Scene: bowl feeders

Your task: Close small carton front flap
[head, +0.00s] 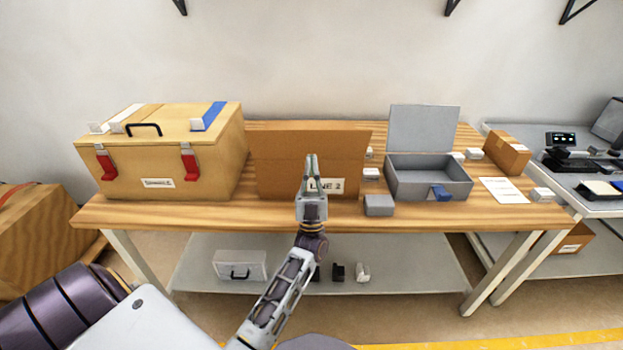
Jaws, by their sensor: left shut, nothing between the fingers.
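A brown cardboard carton (275,180) with a "LINE 2" label stands at the middle of the wooden table. Its wide front flap (275,147) stands up along the front top edge and hides the carton's inside and any other flaps. My left gripper (311,158) is shut and empty. It is in front of the carton, pointing away from me, and covers part of the label and flap. I cannot tell whether its tips touch the cardboard. My right gripper is not in view.
A wooden case (215,150) with red latches stands left of the carton. Right of it are a small grey block (379,205), an open grey box (425,195), a paper sheet (503,190) and a smaller brown box (508,152). The table's front strip (220,215) is clear.

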